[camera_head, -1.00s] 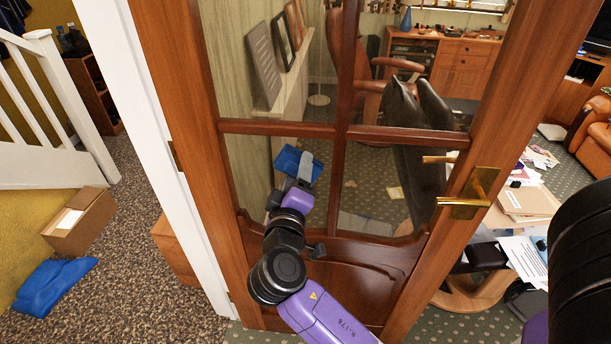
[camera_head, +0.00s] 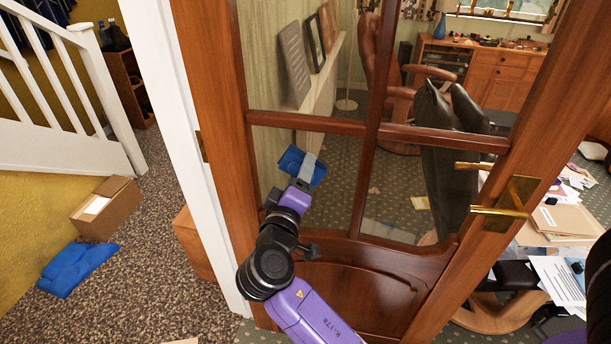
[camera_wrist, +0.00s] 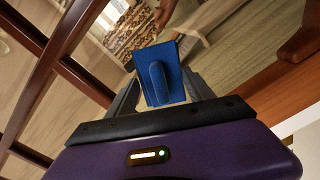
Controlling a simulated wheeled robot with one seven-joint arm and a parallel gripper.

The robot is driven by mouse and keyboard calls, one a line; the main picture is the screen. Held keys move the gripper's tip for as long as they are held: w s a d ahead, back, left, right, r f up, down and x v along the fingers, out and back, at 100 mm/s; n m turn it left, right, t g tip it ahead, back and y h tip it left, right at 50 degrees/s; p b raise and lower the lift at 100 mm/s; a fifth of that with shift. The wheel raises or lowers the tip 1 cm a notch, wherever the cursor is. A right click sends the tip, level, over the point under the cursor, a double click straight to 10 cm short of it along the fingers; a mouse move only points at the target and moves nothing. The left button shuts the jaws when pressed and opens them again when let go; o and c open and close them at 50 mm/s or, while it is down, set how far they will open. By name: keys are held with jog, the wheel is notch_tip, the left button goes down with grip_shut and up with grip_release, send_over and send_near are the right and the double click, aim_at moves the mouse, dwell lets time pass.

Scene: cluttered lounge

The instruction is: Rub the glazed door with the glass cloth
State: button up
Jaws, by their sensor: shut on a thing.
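The glazed door (camera_head: 335,255) has a brown wooden frame, several glass panes and brass handles (camera_head: 506,202) at its right side. My gripper (camera_head: 303,174) is in front of the lower left pane. It is shut on the blue glass cloth (camera_head: 291,158), which shows against that pane; I cannot tell whether it touches the glass. The far side of the cloth is hidden.
Another blue cloth (camera_head: 76,268) lies on the speckled carpet at left, near a cardboard box (camera_head: 106,208). White stair railings (camera_head: 75,95) stand behind them. A white door frame (camera_head: 172,130) is left of the door. Papers (camera_head: 560,280) and a dark leather chair (camera_head: 452,150) are at right.

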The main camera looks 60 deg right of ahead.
aim_at(276, 169)
jog(key=shift+w+a+f+b, duration=0.2)
jog(key=shift+w+a+b, duration=0.1)
jog(key=shift+w, duration=0.2)
jog(key=shift+w+a+f+b, duration=0.2)
jog(key=shift+w+b, duration=0.1)
jog(key=shift+w, duration=0.25)
jog(key=shift+w+a+f+b, duration=0.2)
jog(key=shift+w+b, duration=0.1)
jog(key=shift+w, duration=0.2)
jog(key=shift+w+a+f+b, duration=0.15)
jog(key=shift+w+f+b, duration=0.1)
jog(key=shift+w+b, duration=0.25)
jog(key=shift+w+a+f+b, duration=0.15)
jog(key=shift+w+f+b, duration=0.15)
jog(key=shift+w, duration=0.3)
jog(key=shift+w+a, duration=0.15)
jog(key=shift+w, duration=0.4)
jog(key=shift+v, duration=3)
jog(key=shift+a, duration=0.15)
